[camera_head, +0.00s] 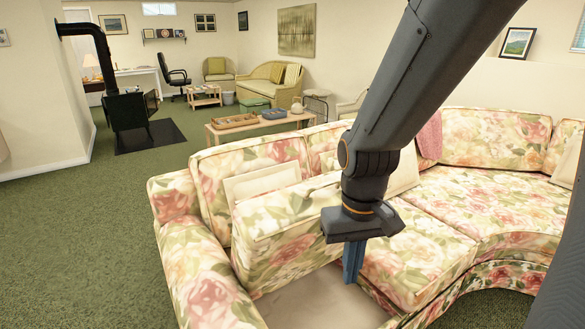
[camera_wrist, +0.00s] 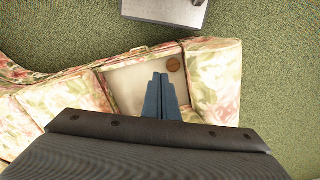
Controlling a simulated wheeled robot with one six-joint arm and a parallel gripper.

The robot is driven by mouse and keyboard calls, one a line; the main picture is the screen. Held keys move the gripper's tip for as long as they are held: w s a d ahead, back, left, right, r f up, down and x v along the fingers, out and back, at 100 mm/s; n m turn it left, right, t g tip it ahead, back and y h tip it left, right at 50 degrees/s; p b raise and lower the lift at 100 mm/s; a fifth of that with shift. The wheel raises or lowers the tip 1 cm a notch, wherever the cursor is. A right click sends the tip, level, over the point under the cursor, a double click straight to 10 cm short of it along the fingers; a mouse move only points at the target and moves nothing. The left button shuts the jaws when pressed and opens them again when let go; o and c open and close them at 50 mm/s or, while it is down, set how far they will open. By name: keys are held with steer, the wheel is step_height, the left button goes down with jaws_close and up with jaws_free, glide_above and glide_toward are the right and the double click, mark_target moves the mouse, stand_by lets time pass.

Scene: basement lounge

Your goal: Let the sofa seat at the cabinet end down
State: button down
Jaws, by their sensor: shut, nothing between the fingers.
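The floral sofa seat (camera_head: 285,232) at the left end is raised and stands tilted up in front of the backrest. Below it the open base (camera_head: 318,303) shows a bare beige floor; this well (camera_wrist: 130,88) also shows in the wrist view, with a small round brown spot (camera_wrist: 173,65) in it. My gripper (camera_head: 353,264) points down with its blue fingers together and empty, in front of the raised seat and over the open base. In the wrist view the fingers (camera_wrist: 160,78) reach over the well. I cannot tell whether they touch the seat.
The sofa arm (camera_head: 205,285) bounds the well on the left, and a lowered floral seat (camera_head: 420,255) lies to the right. A cream cushion (camera_head: 262,182) leans behind the raised seat. A low table (camera_head: 255,128) with trays stands behind the sofa. Green carpet (camera_head: 80,235) is clear at left.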

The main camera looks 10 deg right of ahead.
steer(key=w+r+n+g+p, duration=0.15)
steer(key=w+r, duration=0.45)
steer(key=w, duration=0.6)
steer(key=w+a+r+n+p, duration=0.1)
steer(key=w+r+p, duration=0.3)
steer(key=w, duration=0.9)
steer(key=w+r+n+p, duration=0.1)
steer(key=w+r+n, duration=0.1)
steer(key=w+r, duration=0.75)
steer(key=p, duration=0.3)
glide_toward(316, 193)
steer(key=shift+w+a+f+h, duration=0.3)
steer(key=shift+w+a+f, duration=0.15)
steer(key=shift+w+a, duration=0.3)
steer(key=shift+s+d+f+p, duration=0.45)
steer(key=shift+s+d+p, duration=0.1)
steer(key=shift+s, duration=0.25)
steer(key=shift+s+d+f, duration=0.15)
steer(key=shift+s+f, duration=0.35)
steer(key=shift+f, duration=0.05)
